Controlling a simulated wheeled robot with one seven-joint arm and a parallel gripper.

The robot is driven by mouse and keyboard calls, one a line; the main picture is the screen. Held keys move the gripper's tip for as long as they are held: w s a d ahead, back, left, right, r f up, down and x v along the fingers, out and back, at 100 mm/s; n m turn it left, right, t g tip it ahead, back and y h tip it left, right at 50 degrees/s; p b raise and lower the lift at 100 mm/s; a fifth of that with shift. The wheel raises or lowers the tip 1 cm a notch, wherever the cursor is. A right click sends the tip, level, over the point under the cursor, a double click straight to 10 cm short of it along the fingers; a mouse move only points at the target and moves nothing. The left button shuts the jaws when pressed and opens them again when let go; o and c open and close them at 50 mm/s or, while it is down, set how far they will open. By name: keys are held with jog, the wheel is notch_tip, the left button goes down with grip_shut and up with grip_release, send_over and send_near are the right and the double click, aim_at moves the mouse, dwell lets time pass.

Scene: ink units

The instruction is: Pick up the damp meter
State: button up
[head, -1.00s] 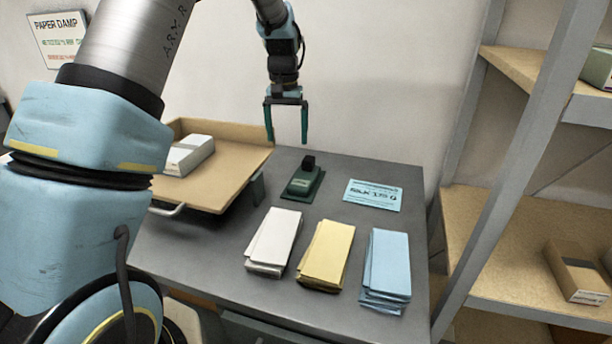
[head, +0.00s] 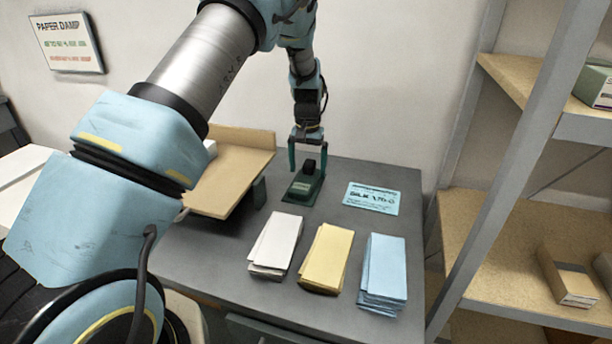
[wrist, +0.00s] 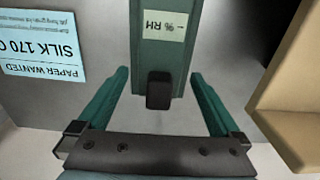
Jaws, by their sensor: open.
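The damp meter is a dark green device (head: 304,188) with a black knob, on the grey table near the back. My gripper (head: 308,160) is open, pointing down at the meter's knob end. In the wrist view the teal fingers of my gripper (wrist: 160,85) stand on both sides of the knob, with clear gaps. I cannot tell whether the fingers are level with the knob.
A tan tray (head: 225,190) stands close on the left. A blue card reading "SILK 170 G" (head: 372,198) lies to the right. White (head: 275,245), yellow (head: 327,257) and blue (head: 383,270) paper stacks lie in front. Shelving (head: 520,220) stands at the right.

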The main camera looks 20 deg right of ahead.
jog(key=shift+f, duration=0.65)
jog(key=c, duration=1.5)
jog(key=shift+r, duration=0.1)
